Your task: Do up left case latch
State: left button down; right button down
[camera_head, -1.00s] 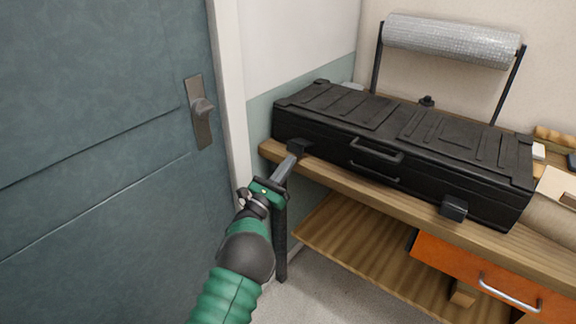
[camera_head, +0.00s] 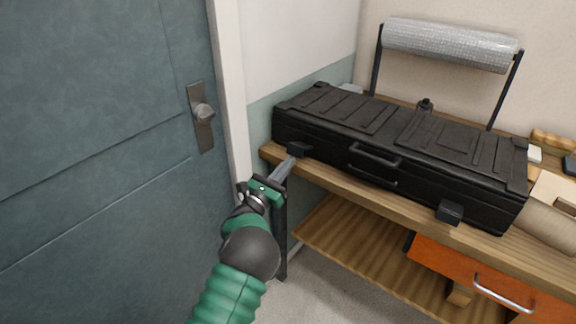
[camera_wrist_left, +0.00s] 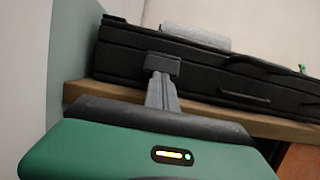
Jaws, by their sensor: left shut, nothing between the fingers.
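A closed black case (camera_head: 400,140) lies on the wooden bench. Its left latch (camera_head: 299,149) is a small black block that sticks out from the lower front near the left end. My left gripper (camera_head: 288,164) is shut and empty, with its fingertips right at the left latch, from below and in front. In the left wrist view the shut fingers (camera_wrist_left: 160,88) point at the latch (camera_wrist_left: 162,65); I cannot tell whether they touch it. The right latch (camera_head: 449,212) sticks out likewise near the case's right end. My right gripper is not in view.
The wooden bench (camera_head: 335,178) has its front edge just under the case. A blue-grey door (camera_head: 90,160) with a handle is on the left. A bubble-wrap roll (camera_head: 450,45) stands behind the case. An orange drawer (camera_head: 450,262) is below right.

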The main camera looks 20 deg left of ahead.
aim_at(288, 148)
pick_arm(q)
notch_tip(288, 148, up, 6)
jog(key=g+p, duration=0.2)
jog(key=p, duration=0.3)
jog(key=g+y+p, duration=0.1)
jog(key=g+p, duration=0.1)
jog(key=p, duration=0.4)
jog(key=shift+w+d+g+y, duration=0.1)
jog(key=shift+g+y, duration=0.2)
jog(key=shift+g, duration=0.1)
jog(key=w+r+g+p, duration=0.1)
jog(key=p, duration=0.3)
jog(key=r+g+y+p, duration=0.1)
jog(key=g+p, duration=0.1)
jog(key=p, duration=0.2)
jog(key=w+r+g+p, duration=0.1)
jog(key=p, duration=0.2)
jog(key=shift+w+d+r+g+y+p, duration=0.25)
jog(key=shift+w+d+g+y+p, duration=0.05)
jog(key=shift+w+d+g+p, duration=0.1)
jog(key=shift+f, duration=0.15)
jog(key=shift+r+p, duration=0.4)
jog(key=shift+r, duration=0.45)
